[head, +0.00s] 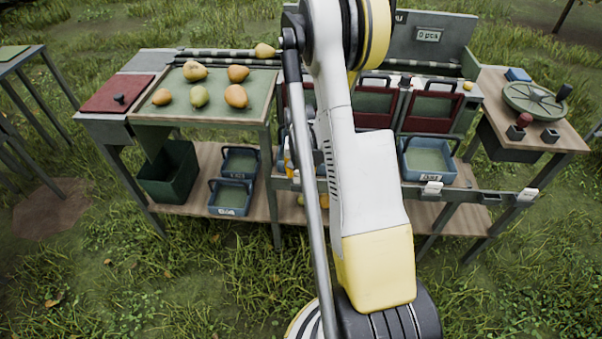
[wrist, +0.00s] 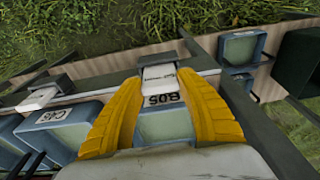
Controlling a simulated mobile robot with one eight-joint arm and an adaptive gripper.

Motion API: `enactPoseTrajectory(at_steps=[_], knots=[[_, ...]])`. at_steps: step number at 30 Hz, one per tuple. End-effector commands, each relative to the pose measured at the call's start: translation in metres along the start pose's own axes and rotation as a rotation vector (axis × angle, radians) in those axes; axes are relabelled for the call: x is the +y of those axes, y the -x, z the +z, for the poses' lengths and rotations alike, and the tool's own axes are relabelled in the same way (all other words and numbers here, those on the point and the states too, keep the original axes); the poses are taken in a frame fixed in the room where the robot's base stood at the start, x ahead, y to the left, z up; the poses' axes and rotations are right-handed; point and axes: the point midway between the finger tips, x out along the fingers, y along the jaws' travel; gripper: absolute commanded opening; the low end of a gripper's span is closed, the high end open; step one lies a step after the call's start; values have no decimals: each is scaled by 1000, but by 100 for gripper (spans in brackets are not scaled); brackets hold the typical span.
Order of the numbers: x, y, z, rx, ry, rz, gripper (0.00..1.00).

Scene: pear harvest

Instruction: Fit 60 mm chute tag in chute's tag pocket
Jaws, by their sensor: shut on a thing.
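In the wrist view, the yellow fingers of my gripper (wrist: 160,85) are shut on a small whitish tag (wrist: 160,73) with dark print too small to read. The tag is at the grey front rail (wrist: 105,75). I cannot tell whether it sits in a pocket or only in front of one. A white label with dark characters (wrist: 165,98) shows just below, between the fingers, above a blue crate (wrist: 165,123). In the head view my arm hides the gripper, the tag and the rail there.
Another white tag (wrist: 40,98) sits along the rail; white tags also show in the head view (head: 431,188). Red-framed chutes (head: 431,105) stand behind the rail. Pears lie on a green tray (head: 215,115). Blue crates (head: 230,197) and a dark green bin (head: 170,175) stand on the lower shelf.

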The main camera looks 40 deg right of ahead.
Motion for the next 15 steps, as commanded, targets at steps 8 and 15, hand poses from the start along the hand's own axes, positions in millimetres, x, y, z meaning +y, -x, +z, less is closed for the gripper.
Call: enactPoseTrajectory(at_steps=[8,15], knots=[[0,-2,0,0,0,0,18],[0,-9,1,0,0,0,18]])
